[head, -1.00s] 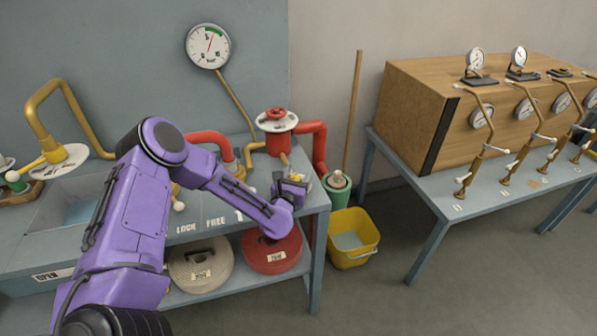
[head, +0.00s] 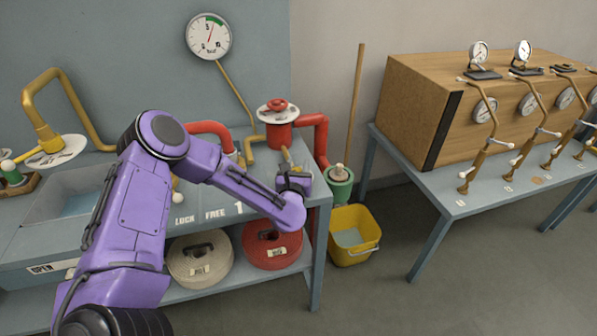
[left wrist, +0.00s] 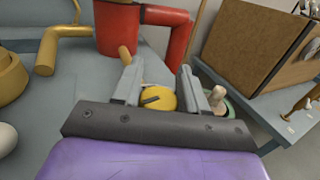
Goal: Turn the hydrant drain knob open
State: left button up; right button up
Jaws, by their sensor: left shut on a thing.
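The red hydrant (head: 279,135), with a white disc and a red handwheel (head: 277,105) on top, stands at the back right of the grey bench. Its red body (left wrist: 116,30) is close ahead in the left wrist view. The drain knob (left wrist: 160,98) is yellow with a dark slot-like mark. My left gripper (head: 296,175) is at the bench's right end, in front of the hydrant. In the left wrist view its two grey fingers (left wrist: 163,90) stand on either side of the knob, shut on it. In the head view my gripper hides the knob. My right gripper is out of view.
A green fitting (head: 339,178) and a yellow bucket (head: 353,240) are just right of the bench. A pole (head: 355,110) leans on the wall behind. Hose rolls (head: 200,262) lie on the lower shelf. A wooden cabinet (head: 420,120) stands on the right table.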

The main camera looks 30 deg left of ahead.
pick_arm(q)
jog(key=n+g+y+b, duration=0.3)
jog(key=g+b, duration=0.1)
jog(key=b, duration=0.1)
jog(key=s+n+g+y+b, duration=0.1)
jog(key=n+g+y+b, duration=0.2)
jog(key=n+g+b, duration=0.1)
jog(key=a+n+g+y+b, duration=0.1)
jog(key=n+g+y+b, duration=0.3)
jog(key=g+b, duration=0.1)
jog(key=shift+s+f+b, duration=0.2)
jog(key=shift+f+b, duration=0.2)
jog(key=shift+b, duration=0.3)
jog(key=g, duration=0.1)
jog(key=n+g+b, duration=0.1)
jog(key=n+g, duration=0.1)
jog(key=g, duration=0.1)
jog(key=shift+s+r+b, duration=0.15)
jog(key=shift+s+b, duration=0.1)
jog(key=shift+b, duration=0.15)
jog(key=shift+s+r+n+g+b, duration=0.15)
jog(key=shift+n+g+b, duration=0.3)
jog(key=shift+n+g, duration=1.1)
jog(key=shift+s+g, duration=0.1)
jog(key=shift+g, duration=0.45)
jog(key=o, duration=1)
jog(key=shift+c, duration=0.2)
